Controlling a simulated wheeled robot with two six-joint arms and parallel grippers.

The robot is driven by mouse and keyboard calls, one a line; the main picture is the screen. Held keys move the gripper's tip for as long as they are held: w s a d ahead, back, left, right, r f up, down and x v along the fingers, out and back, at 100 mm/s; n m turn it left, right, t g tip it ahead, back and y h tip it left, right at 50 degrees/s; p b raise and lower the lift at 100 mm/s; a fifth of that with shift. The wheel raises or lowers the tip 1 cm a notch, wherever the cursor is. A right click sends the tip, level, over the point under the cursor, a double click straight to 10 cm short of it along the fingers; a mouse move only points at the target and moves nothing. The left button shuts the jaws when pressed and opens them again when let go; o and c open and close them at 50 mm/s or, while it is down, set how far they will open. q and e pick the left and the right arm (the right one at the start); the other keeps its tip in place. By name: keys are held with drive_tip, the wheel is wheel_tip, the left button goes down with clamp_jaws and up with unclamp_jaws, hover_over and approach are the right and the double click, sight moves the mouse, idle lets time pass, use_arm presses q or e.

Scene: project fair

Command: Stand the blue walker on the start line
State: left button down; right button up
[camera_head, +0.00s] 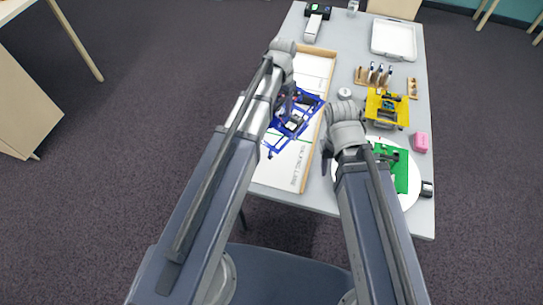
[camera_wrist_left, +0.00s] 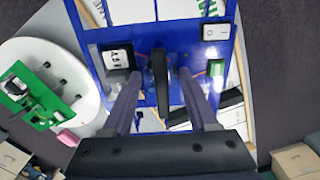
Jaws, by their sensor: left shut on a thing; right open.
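The blue walker (camera_head: 303,107) is an open blue frame with small parts on it, over the white walking lane (camera_head: 272,175). My left gripper (camera_head: 290,104) is shut on it. In the left wrist view the walker's frame (camera_wrist_left: 150,33) fills the middle, with a white switch (camera_wrist_left: 215,31) and a green block (camera_wrist_left: 216,68); the left gripper's fingers (camera_wrist_left: 160,88) reach onto it. A thin green line shows across the lane beside the walker, partly hidden by it. I cannot tell whether the walker's feet touch the lane. My right gripper (camera_head: 328,148) is open and empty, right of the lane.
Right of the lane stand a round white plate (camera_head: 408,199) with a green board (camera_head: 401,172), a yellow-framed machine (camera_head: 386,107) and a pink block (camera_head: 421,141). A white tray (camera_head: 394,38) is at the far right. The lane has a raised wooden edge.

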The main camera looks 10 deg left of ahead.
sight(274, 112)
use_arm(q)
drive_tip(key=s+f+m, duration=0.1)
drive_tip(key=m, duration=0.1)
drive_tip(key=s+a+m+b, duration=0.1)
drive_tip(key=m, duration=0.2)
drive_tip(key=s+f+m+b, duration=0.1)
drive_tip(key=m, duration=0.1)
drive_tip(key=shift+s+a+f, duration=0.15)
drive_tip(key=shift+a+f, duration=0.15)
drive_tip(key=m, duration=0.2)
drive_tip(key=s+f+m+b, duration=0.1)
drive_tip(key=m, duration=0.1)
drive_tip(key=s+a+m, duration=0.1)
drive_tip(key=m, duration=0.1)
drive_tip(key=shift+f+m, duration=0.15)
drive_tip(key=shift+m, duration=0.15)
wheel_tip(274, 112, down, 10)
drive_tip(key=b, duration=1)
drive_tip(key=shift+f+b, duration=0.2)
drive_tip(key=shift+b, duration=0.2)
drive_tip(key=shift+c, duration=0.8)
unclamp_jaws()
drive_tip(key=shift+r, duration=0.1)
